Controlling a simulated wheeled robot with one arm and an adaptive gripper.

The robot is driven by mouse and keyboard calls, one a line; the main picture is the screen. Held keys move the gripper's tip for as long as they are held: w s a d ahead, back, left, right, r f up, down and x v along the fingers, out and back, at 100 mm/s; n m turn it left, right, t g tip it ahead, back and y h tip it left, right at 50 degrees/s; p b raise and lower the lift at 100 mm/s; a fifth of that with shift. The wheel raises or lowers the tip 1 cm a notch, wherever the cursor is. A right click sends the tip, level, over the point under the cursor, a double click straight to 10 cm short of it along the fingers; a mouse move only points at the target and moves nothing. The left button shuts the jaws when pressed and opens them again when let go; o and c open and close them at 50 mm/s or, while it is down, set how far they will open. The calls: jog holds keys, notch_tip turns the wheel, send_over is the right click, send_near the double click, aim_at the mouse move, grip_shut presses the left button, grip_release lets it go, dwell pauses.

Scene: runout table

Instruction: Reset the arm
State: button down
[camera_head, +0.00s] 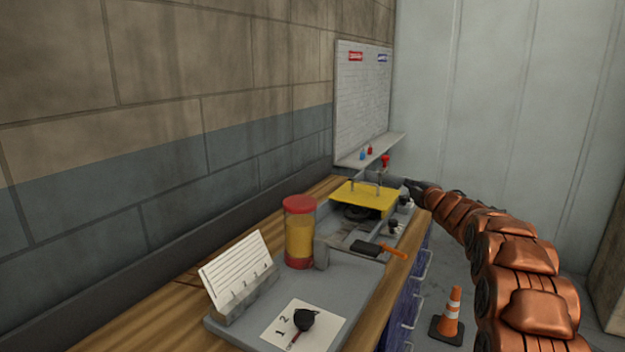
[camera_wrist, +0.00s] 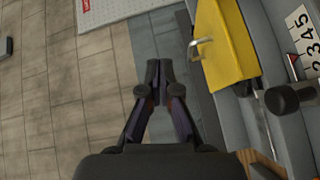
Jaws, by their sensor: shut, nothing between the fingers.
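My copper-coloured arm comes in from the right in the head view and reaches to the far end of the bench. My gripper (camera_head: 413,184) is dark and small there, beside the yellow lid. In the wrist view my gripper (camera_wrist: 159,72) shows clearly. Its two fingertips are together with nothing between them. The yellow lid (camera_head: 365,196) with a metal handle sits on a grey unit on the bench. It also shows in the wrist view (camera_wrist: 228,50), to the right of my fingers and apart from them in the picture.
A red-capped yellow canister (camera_head: 299,235), a card holder (camera_head: 240,278) and a black object on a numbered card (camera_head: 304,320) stand on the grey board. An orange-handled tool (camera_head: 380,249) lies near the bench's front edge. A traffic cone (camera_head: 450,310) stands on the floor. A whiteboard (camera_head: 362,95) hangs behind.

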jog(key=s+r+m+g+h+p, duration=0.1)
jog(key=s+m+g+h, duration=0.3)
jog(key=s, duration=0.6)
jog(key=s+m+g+h+p, duration=0.2)
jog(key=s+m, duration=0.4)
jog(key=s, duration=0.3)
jog(key=s+a+f+m+g+y+p, duration=0.1)
jog(key=s+a+f+m+g, duration=0.1)
jog(key=s, duration=1.5)
jog(key=s+a+f+m+g+y+p, duration=0.1)
jog(key=s+a+f+g, duration=0.3)
jog(key=s, duration=1.4)
jog(key=s+a+f+m+g+y, duration=0.1)
jog(key=s+a+f+m+g, duration=0.2)
jog(key=s, duration=1.4)
jog(key=a+m+g, duration=0.1)
jog(key=a+g, duration=0.3)
jog(key=a, duration=0.1)
jog(key=shift+s+a+f+p, duration=0.15)
jog(key=shift+f+p, duration=0.25)
